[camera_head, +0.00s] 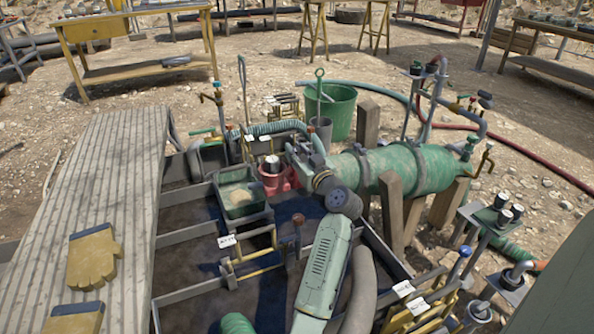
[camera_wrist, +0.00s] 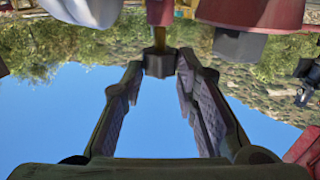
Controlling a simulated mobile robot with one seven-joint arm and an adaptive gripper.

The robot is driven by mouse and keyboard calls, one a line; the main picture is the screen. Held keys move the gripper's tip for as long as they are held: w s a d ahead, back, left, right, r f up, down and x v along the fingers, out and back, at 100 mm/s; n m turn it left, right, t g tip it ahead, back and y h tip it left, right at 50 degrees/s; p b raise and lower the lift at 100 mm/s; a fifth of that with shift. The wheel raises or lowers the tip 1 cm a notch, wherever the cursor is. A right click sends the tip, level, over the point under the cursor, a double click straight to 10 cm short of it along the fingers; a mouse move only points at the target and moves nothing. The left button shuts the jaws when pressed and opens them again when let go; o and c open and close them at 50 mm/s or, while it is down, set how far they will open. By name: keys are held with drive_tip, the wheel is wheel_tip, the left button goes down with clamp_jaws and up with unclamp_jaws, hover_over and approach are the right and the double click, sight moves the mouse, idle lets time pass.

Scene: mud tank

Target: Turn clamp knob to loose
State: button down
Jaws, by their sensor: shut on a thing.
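The clamp knob (camera_wrist: 158,66) is a small dark knob on a short brass-coloured stem, at the top middle of the wrist view. My gripper (camera_wrist: 160,74) has its two dark, ridged fingers reaching up to it, with the tips against its two sides. In the head view my gripper (camera_head: 297,154) is beside the red fitting (camera_head: 273,184) with pale caps, left of the green tank (camera_head: 415,168). My wrist and fingers hide the knob there, and its turn angle cannot be told.
Several dark trays with grey rails lie below my arm, beside a ribbed walkway (camera_head: 108,190) with yellow gloves (camera_head: 93,256). A green box (camera_head: 240,203) stands left of the red fitting. Wooden posts (camera_head: 392,212), hoses and a green bucket (camera_head: 333,108) crowd the tank.

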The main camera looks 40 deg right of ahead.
drive_tip(key=n+y+b, duration=0.1)
drive_tip(key=y+b, duration=0.1)
drive_tip(key=n+y+b, duration=0.1)
drive_tip(key=y+b, duration=0.1)
drive_tip(key=b, duration=0.1)
drive_tip(key=d+n+y+b, duration=0.1)
drive_tip(key=n+y+b, duration=0.1)
drive_tip(key=shift+f, duration=0.25)
drive_tip(key=n+y+b, duration=0.2)
drive_tip(key=y, duration=0.1)
drive_tip(key=n+g+y+b, duration=0.1)
drive_tip(key=y, duration=0.1)
drive_tip(key=shift+w+d+r, duration=0.1)
drive_tip(key=shift+d+r, duration=0.1)
drive_tip(key=shift+r, duration=0.05)
drive_tip(key=shift+d+n+g+y+b, duration=0.1)
drive_tip(key=shift+n+g+y+b, duration=0.4)
drive_tip(key=shift+n+y, duration=0.3)
drive_tip(key=c, duration=1.5)
unclamp_jaws()
drive_tip(key=shift+w, duration=0.1)
drive_tip(key=shift+c, duration=0.2)
